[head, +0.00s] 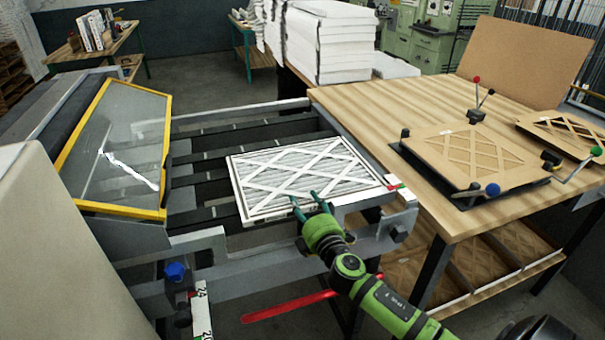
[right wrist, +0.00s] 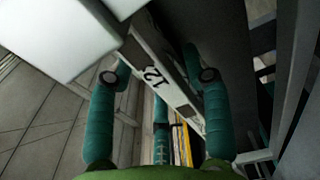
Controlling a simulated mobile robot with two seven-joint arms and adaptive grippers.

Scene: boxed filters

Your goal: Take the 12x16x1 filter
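A white filter (head: 300,178) with a diagonal lattice over its pleats lies flat on the machine's rails, at its right end. No size print is readable on it. My right gripper (head: 311,202) is at the filter's near edge, its teal fingers apart. In the right wrist view the gripper (right wrist: 160,95) is open, and a pale strip marked "12" (right wrist: 151,73) shows beyond and between the fingers. I cannot tell whether a finger touches the filter. My left gripper is in no view.
A yellow-framed clear guard (head: 118,148) stands left of the filter. A wooden table (head: 375,98) on the right bears a brown lattice frame in a fixture (head: 468,160). White stacks (head: 330,45) stand behind. A red bar (head: 290,306) lies below the gripper.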

